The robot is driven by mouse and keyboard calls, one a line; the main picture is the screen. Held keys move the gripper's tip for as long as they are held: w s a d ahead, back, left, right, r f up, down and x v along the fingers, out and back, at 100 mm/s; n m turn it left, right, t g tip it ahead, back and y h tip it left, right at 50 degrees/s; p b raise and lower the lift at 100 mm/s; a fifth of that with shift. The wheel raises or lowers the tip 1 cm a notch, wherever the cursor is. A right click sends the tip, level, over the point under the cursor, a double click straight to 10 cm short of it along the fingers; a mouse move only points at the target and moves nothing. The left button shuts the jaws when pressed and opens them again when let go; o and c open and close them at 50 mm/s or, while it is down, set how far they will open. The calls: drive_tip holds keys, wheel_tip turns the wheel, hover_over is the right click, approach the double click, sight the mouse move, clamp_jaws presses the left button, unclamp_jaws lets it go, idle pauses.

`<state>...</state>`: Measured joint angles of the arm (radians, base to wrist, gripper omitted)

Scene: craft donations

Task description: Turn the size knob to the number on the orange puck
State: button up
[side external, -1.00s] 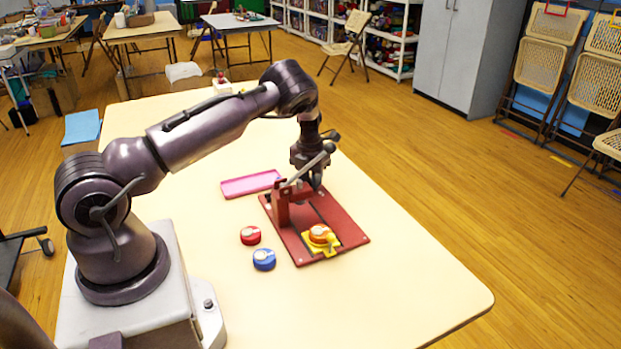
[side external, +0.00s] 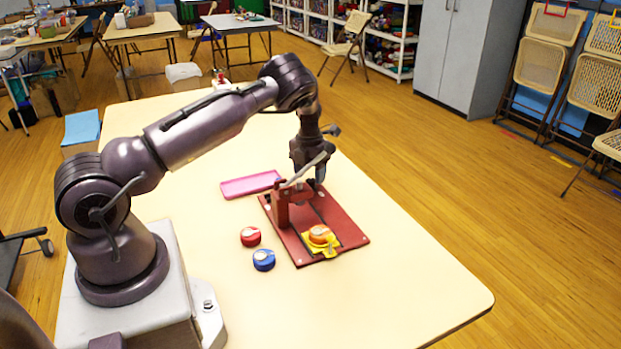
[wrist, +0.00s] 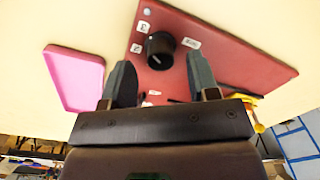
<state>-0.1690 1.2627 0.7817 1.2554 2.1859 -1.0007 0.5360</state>
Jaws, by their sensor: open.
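A pale mark shows on the knob. My gripper (wrist: 160,60) is open, its two fingertips on either side of the knob with gaps showing. In the side view, my gripper (side external: 318,182) is low at the far end of the base, and the knob is hidden. The orange puck (side external: 319,234) sits in the yellow holder (side external: 332,249) at the near end of the base. Its number is not readable.
The press's grey lever (side external: 309,168) slants up close beside my gripper. A red puck (side external: 251,236) and a blue puck (side external: 264,260) lie left of the base. A pink tray (side external: 234,190) lies behind them. The table (side external: 400,290) is clear at the right and front.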

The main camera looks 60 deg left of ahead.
sight(309, 180)
wheel_tip(309, 180, up, 11)
drive_tip(key=shift+r, duration=0.15)
drive_tip(key=shift+a, duration=0.1)
